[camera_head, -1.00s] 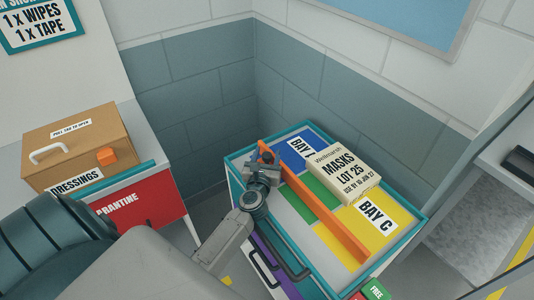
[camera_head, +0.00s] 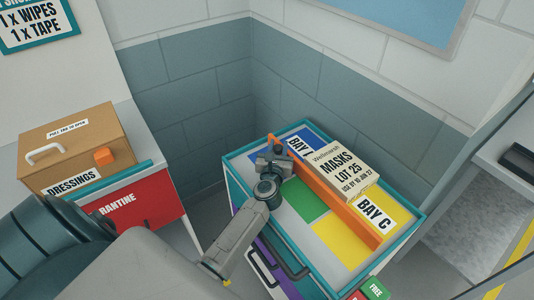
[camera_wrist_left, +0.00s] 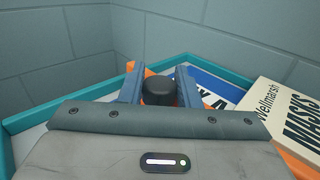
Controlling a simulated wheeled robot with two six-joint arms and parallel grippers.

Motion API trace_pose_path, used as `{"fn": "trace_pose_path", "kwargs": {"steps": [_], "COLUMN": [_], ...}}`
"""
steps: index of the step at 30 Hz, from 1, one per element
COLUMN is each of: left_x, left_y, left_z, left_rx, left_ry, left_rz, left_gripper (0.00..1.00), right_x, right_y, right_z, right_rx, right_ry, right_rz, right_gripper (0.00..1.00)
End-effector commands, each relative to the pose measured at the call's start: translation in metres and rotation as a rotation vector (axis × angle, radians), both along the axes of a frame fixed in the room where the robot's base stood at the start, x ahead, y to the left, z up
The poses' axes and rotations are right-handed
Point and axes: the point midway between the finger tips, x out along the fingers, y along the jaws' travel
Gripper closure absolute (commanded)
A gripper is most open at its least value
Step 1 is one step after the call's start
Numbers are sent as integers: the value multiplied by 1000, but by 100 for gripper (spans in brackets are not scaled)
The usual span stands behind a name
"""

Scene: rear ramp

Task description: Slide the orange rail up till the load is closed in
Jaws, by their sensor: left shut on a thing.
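The orange rail (camera_head: 330,199) lies slantwise across the teal-rimmed cart top (camera_head: 234,150). The load, a cream MASKS box (camera_head: 343,172), lies on the far side of the rail, and the rail runs close along its near side. I cannot tell whether they touch. My left gripper (camera_head: 272,160) is at the rail's far-left end. In the left wrist view its fingers are shut on a black knob (camera_wrist_left: 159,90), with the orange rail (camera_wrist_left: 137,68) showing behind. My right gripper is not in view.
The BAY C label (camera_head: 376,214) lies beyond the rail's near end. Green and yellow patches (camera_head: 345,238) are bare on the near side. A cardboard DRESSINGS box (camera_head: 80,150) stands on the left unit. Walls close off the back.

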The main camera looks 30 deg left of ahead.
Motion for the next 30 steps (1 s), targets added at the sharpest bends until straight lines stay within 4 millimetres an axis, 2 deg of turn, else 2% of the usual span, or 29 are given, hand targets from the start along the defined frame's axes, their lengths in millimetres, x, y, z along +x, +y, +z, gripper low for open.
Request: {"fn": "trace_pose_path", "kwargs": {"steps": [1,5,14,15,18,26,30], "left_x": [10,22,23,23,23,22,14], "left_y": [-4,-9,-10,-10,-10,-10,-14], "left_z": [0,0,0,0,0,0,-1], "left_rx": [-2,-1,0,0,0,0,0], "left_ry": [-3,-2,0,0,0,0,1], "left_rz": [-1,-2,-1,-1,-1,-1,-1], "left_gripper": [100,100,100,68,50,50,50], "right_x": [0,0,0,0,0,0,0], "right_y": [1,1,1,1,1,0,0], "right_z": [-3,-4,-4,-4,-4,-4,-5], "right_rx": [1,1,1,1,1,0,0], "right_ry": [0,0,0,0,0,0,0], "right_rz": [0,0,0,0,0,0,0], "right_gripper": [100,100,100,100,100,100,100]}}
